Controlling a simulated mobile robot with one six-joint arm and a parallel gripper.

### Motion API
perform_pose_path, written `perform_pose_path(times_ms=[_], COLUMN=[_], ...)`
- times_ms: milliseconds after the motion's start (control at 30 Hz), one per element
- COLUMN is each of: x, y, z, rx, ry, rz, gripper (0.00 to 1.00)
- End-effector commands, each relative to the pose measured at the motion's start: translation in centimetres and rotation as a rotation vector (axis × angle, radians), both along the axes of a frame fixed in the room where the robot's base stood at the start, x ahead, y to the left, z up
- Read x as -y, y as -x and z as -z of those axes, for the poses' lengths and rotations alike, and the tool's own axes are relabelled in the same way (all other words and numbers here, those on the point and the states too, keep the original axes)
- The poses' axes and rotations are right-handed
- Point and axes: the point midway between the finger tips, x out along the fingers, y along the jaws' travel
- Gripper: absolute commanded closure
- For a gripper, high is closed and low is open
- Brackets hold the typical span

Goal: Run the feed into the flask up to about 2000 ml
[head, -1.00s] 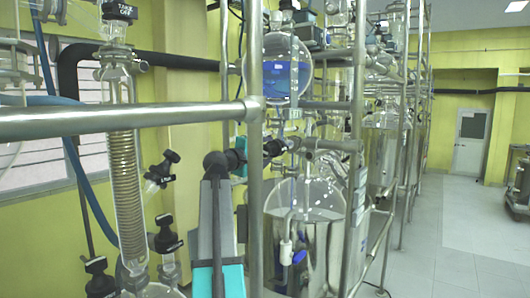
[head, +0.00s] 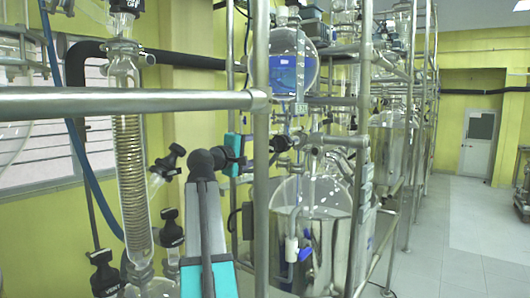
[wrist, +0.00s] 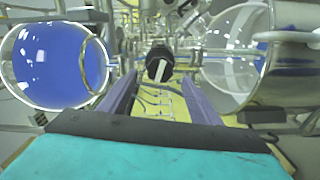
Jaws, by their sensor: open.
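A round glass feed flask (head: 290,62) with blue liquid hangs high on the frame in the head view. It also shows at the left of the wrist view (wrist: 52,65). Below it is a valve with a black handle (head: 281,143). Under that stands a glass vessel (head: 318,195), seen at the right in the wrist view (wrist: 232,60); its liquid level cannot be read. My gripper (head: 246,160) is left of the valve. In the wrist view my gripper (wrist: 158,82) is open, its fingers either side of a black knob with a pale handle (wrist: 160,66). Contact cannot be told.
A metal rail (head: 130,101) crosses in front at the left, joined to an upright post (head: 262,200) near my gripper. A coiled glass condenser (head: 130,150) stands at left. Floor (head: 450,245) at the right is clear.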

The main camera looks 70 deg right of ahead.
Motion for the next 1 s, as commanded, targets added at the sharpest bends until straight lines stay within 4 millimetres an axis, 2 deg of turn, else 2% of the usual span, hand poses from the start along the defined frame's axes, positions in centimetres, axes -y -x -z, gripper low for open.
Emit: perform_pose_path(times_ms=[33, 200, 400, 1000], x=[-1.0, -3.5, -5.4, -5.9], y=[-0.2, -0.9, -1.4, -1.6], z=[0.3, 0.3, 0.2, 0.0], rx=[0.001, 0.0, -0.001, -0.001], ry=[0.001, 0.0, -0.001, -0.001], rz=[-0.002, -0.002, -0.001, 0.0], gripper=[0.43, 0.43, 0.43, 0.43])
